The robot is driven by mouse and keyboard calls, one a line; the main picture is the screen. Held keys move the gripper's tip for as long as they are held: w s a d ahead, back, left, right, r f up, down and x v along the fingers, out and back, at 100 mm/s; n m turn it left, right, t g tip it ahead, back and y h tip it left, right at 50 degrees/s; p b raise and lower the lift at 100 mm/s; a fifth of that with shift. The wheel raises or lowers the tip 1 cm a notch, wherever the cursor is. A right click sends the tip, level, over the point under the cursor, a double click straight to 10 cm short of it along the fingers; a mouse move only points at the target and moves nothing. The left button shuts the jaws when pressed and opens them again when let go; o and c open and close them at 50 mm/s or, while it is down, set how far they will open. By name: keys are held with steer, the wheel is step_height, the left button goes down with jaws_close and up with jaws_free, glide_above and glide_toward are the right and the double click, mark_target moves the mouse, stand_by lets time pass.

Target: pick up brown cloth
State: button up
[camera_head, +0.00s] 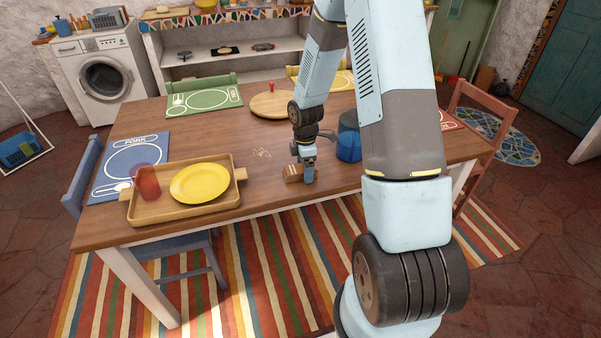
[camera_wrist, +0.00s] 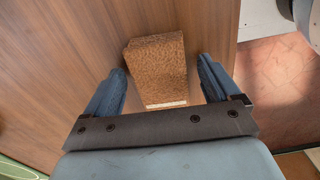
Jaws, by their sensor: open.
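The brown cloth (camera_wrist: 158,70) is a block-like brown thing with a speckled, rough surface and a pale strip along its near edge in the wrist view. In the head view the brown cloth (camera_head: 292,173) lies on the wooden table near its front edge. My gripper (camera_wrist: 163,80) is open, with one finger to either side of the cloth's near part. The fingers look apart from it, with a gap on both sides. In the head view my gripper (camera_head: 307,177) is low over the table, right beside the cloth and partly covering it.
A wooden tray (camera_head: 190,214) with a yellow plate (camera_head: 202,183) and a red cup (camera_head: 147,182) is at left. A round wooden board (camera_head: 268,106) lies behind. The table (camera_head: 240,150) is clear between tray and cloth, apart from some crumbs.

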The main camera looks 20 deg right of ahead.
steer(key=shift+f, duration=0.1)
steer(key=c, duration=1.1)
steer(key=shift+o, duration=0.2)
steer(key=shift+r, duration=0.55)
step_height(320, 180, up, 2)
steer(key=shift+r, duration=0.2)
steer(key=s+a+r, duration=0.6)
steer(key=s+r, duration=0.3)
steer(key=s, duration=0.3)
steer(key=shift+s+r, duration=0.3)
steer(key=shift+s, duration=0.05)
